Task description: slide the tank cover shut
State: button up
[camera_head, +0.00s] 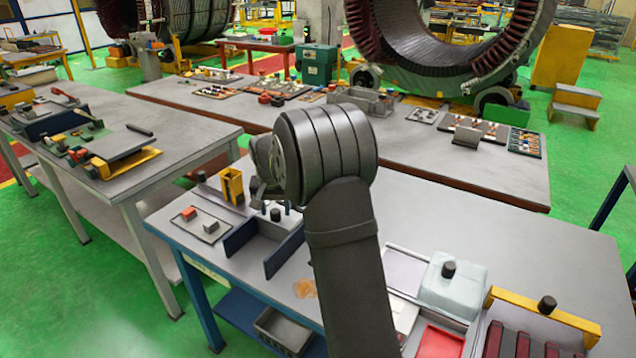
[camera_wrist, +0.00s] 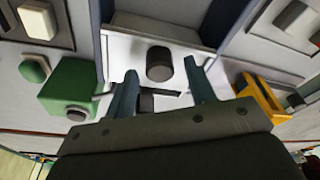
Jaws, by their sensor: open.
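The tank cover (camera_wrist: 125,50) is a pale plate with a round black knob (camera_wrist: 159,63) in the wrist view. In the head view the knob (camera_head: 275,215) shows small below my wrist. The tank has two dark blue side walls (camera_head: 240,236); its near part, a grey interior (camera_head: 262,250), is uncovered. The cover sits at the far end. My gripper (camera_wrist: 161,70) is open, with one blue-grey finger on each side of the knob. Gaps show between fingers and knob in the wrist view. My arm hides part of the tank's right side in the head view.
A yellow holder (camera_head: 232,185) and a tray (camera_head: 198,232) with a red and a grey block stand left of the tank. A green box (camera_wrist: 70,92) is on the other side. Bare bench lies in front, beside an orange patch (camera_head: 305,288).

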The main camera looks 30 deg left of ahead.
aim_at(275, 208)
jog(key=shift+n+g, duration=0.3)
jog(key=shift+g, duration=0.1)
jog(key=r, duration=0.5)
jog(key=a+r, duration=0.1)
jog(key=r, duration=0.1)
jog(key=shift+w+r, duration=0.25)
jog(key=shift+w, duration=0.15)
notch_tip(275, 208, up, 10)
jog(key=d+f+n+g+h, duration=0.1)
jog(key=f, duration=1.1)
jog(key=s+f, duration=0.1)
jog(key=f, duration=0.4)
jog(key=shift+f, duration=0.3)
jog(key=shift+c, duration=0.2)
grip_shut()
jog(key=shift+w, duration=0.15)
